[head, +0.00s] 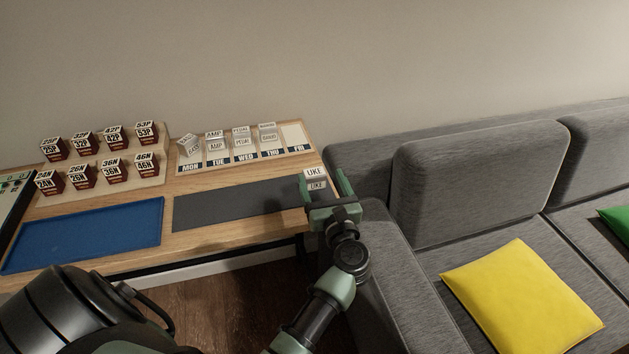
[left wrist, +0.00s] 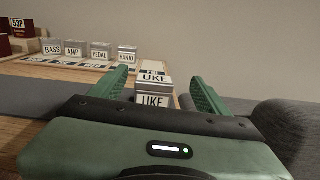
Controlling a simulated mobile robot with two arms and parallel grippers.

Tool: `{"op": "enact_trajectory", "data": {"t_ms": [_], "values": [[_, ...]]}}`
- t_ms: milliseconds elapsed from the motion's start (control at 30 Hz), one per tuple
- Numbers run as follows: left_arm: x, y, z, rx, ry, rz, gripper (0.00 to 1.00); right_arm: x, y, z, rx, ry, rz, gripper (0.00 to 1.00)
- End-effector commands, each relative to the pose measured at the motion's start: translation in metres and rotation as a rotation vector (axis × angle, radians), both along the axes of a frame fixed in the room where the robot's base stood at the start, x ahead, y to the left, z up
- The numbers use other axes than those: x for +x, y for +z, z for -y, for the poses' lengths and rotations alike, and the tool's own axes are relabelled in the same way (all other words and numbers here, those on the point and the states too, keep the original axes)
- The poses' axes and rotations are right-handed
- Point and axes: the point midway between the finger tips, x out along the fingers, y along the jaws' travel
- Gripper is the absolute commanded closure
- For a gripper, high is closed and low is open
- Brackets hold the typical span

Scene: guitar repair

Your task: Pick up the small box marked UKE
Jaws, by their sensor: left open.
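The small white and grey box marked UKE (head: 315,178) stands at the right end of the wooden table. It also shows in the left wrist view (left wrist: 154,101), its front and top faces lettered. My left gripper (head: 322,177) is open, with one green finger on each side of the box. In the left wrist view, gaps show between the box and both fingers, the wider one at the right. The lower front of the box is hidden by the gripper body. My right gripper is not in view.
A weekday board (head: 297,136) holds boxes marked BASS, AMP, PEDAL and BANJO; its FRI place is empty. Red boxes stand on a rack (head: 151,171) at left. A blue tray (head: 88,236) and grey mat (head: 240,203) lie in front. A grey sofa (head: 478,185) adjoins the table's right.

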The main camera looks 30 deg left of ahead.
Motion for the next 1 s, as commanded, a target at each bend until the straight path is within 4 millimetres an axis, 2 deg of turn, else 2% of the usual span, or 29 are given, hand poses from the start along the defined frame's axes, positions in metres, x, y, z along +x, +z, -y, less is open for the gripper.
{"op": "enact_trajectory", "data": {"t_ms": [167,600,933,967,1000], "values": [[0.006,-0.007,-0.014,-0.048,0.036,0.008,0.24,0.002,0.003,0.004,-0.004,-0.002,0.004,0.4],[0.043,-0.009,-0.058,-0.043,0.034,0.004,0.24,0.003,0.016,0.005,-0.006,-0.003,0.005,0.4],[0.048,-0.011,-0.064,-0.045,0.033,0.004,0.24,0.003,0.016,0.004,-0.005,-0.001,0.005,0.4],[0.048,-0.011,-0.064,-0.045,0.033,0.004,0.29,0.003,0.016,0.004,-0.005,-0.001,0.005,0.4],[0.048,-0.011,-0.064,-0.045,0.033,0.004,0.4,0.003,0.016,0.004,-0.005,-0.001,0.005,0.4]]}}
